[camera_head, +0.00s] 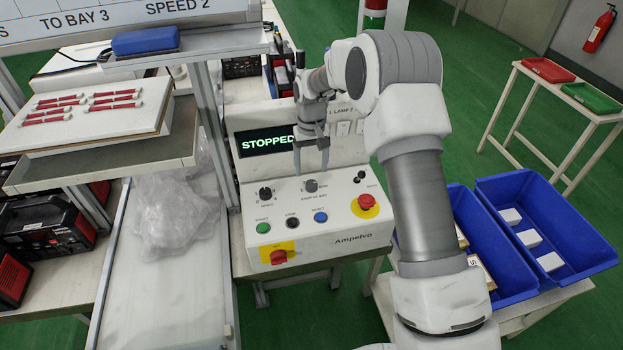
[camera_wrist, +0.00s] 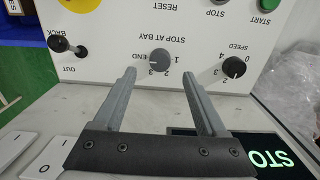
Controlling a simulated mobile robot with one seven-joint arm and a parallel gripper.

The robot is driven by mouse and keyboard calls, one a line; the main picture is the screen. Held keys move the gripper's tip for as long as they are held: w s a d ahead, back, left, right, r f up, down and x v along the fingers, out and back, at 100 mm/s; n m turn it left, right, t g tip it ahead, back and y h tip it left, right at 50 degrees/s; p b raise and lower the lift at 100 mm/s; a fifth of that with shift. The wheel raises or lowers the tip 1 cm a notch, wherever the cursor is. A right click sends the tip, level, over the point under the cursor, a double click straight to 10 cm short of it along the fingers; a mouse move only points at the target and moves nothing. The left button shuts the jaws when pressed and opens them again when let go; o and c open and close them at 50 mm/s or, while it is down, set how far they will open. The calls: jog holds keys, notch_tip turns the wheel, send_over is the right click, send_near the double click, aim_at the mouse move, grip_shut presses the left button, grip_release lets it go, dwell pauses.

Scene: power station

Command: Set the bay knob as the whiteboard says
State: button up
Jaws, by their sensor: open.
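The bay knob (camera_head: 311,186) is a small grey dial on the white control panel's sloped top, labelled STOP AT BAY. It also shows upside down in the wrist view (camera_wrist: 160,60), with marks END, 1, 2 and 3 around it. I cannot tell for sure which mark it points to. The whiteboard (camera_head: 125,22) at the upper left reads TO BAY 3 and SPEED 2; its left part is cut off. My gripper (camera_head: 311,170) is open, pointing down at the knob. In the wrist view its fingertips (camera_wrist: 158,76) straddle the knob's line, with nothing held.
A black speed knob (camera_head: 265,194) sits left of the bay knob. A black lever (camera_wrist: 68,46), marked BACK and OUT, is on the other side. Green, black and blue buttons and a red emergency stop (camera_head: 366,201) sit nearer. The display (camera_head: 264,141) reads STOPPED.

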aim_at(312, 183)
jog(key=shift+f, duration=2.8)
grip_shut()
